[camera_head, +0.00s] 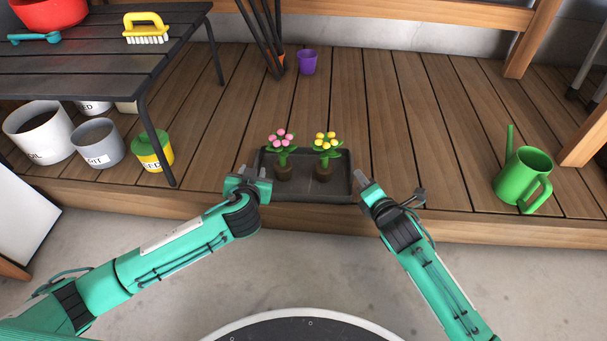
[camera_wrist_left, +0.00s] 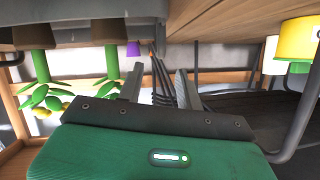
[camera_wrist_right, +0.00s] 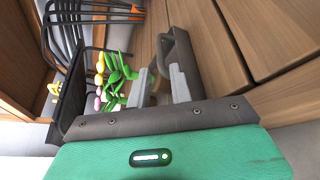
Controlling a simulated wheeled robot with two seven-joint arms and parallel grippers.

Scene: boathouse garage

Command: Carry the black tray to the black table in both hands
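The black tray (camera_head: 314,198) lies on the wooden deck near its front edge, holding two potted flowers, one pink (camera_head: 282,140) and one yellow (camera_head: 325,143). My left gripper (camera_head: 252,174) is at the tray's left end. In the left wrist view its fingers (camera_wrist_left: 160,85) are apart with nothing between them, and the tray rim (camera_wrist_left: 90,32) is close by. My right gripper (camera_head: 362,182) is at the tray's right end. In the right wrist view its fingers (camera_wrist_right: 160,85) are apart, close to the tray's dark rim (camera_wrist_right: 178,45). The black table (camera_head: 95,70) stands at the left.
A red bowl (camera_head: 50,12), yellow brush (camera_head: 146,30) and teal tool (camera_head: 35,38) are on the table. Several buckets (camera_head: 98,145) are under it. A purple pot (camera_head: 307,62) is behind the tray. A green watering can (camera_head: 522,178) stands right. The deck edge drops to a concrete floor.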

